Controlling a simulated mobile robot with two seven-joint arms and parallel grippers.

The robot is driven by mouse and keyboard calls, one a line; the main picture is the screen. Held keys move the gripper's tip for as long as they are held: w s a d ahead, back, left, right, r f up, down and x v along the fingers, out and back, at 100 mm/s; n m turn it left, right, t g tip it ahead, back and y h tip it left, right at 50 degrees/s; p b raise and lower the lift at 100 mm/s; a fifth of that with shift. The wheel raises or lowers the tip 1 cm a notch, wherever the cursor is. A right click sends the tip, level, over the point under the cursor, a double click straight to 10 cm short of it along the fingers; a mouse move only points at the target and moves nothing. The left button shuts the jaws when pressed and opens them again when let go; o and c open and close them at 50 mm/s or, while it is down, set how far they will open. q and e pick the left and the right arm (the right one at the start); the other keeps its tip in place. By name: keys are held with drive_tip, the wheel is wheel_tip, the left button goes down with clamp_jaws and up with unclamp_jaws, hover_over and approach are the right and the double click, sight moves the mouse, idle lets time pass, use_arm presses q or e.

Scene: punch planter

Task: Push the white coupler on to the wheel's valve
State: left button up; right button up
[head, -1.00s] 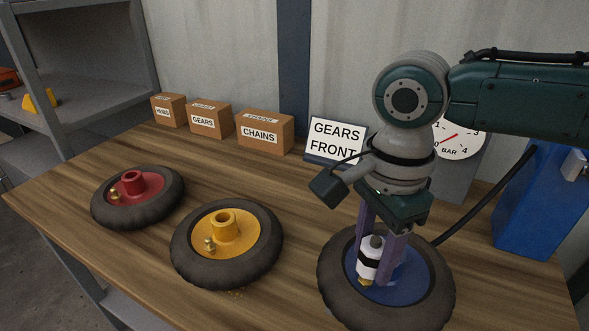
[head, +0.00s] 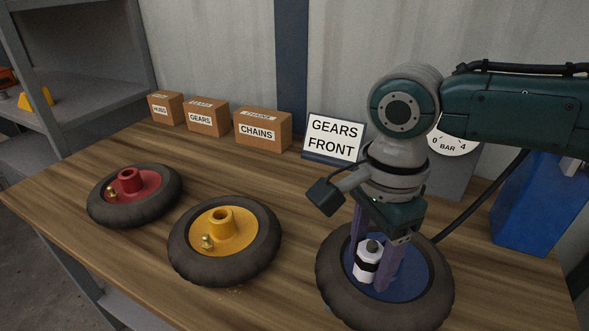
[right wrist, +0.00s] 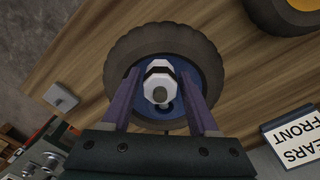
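The white coupler (head: 367,262), with a black band and a grey top, stands nearly upright on the blue-hubbed wheel (head: 330,290) at the front right. No brass shows below it now; the valve is hidden under it. My right gripper (head: 376,275) points down with its two purple fingers around the coupler. In the right wrist view, the coupler (right wrist: 160,82) sits between the fingers of my gripper (right wrist: 160,75) with a gap on each side, so the gripper looks open. My left gripper is not in view.
A yellow-hubbed wheel (head: 240,240) and a red-hubbed wheel (head: 148,188) lie to the left. The sign (head: 334,137) reads GEARS FRONT. Boxes (head: 262,131) line the back. A gauge (head: 455,143), partly hidden by my arm, and a blue box (head: 540,205) stand at right.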

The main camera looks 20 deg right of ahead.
drive_tip(key=o, duration=0.3)
wheel_tip(320, 180, up, 10)
drive_tip(key=p, duration=0.3)
drive_tip(key=s+a+r+n+t+y+p, duration=0.2)
drive_tip(key=s+a+r+n+p, duration=0.1)
drive_tip(key=s+a+n+p, duration=0.65)
drive_tip(key=s+d+r+n+t+h+p, duration=0.25)
drive_tip(key=s+d+r+n, duration=0.4)
drive_tip(key=n, duration=0.45)
drive_tip(key=shift+g+y, duration=0.35)
drive_tip(key=shift+g, duration=0.1)
drive_tip(key=r+p, duration=3.8)
drive_tip(key=shift+a, duration=0.2)
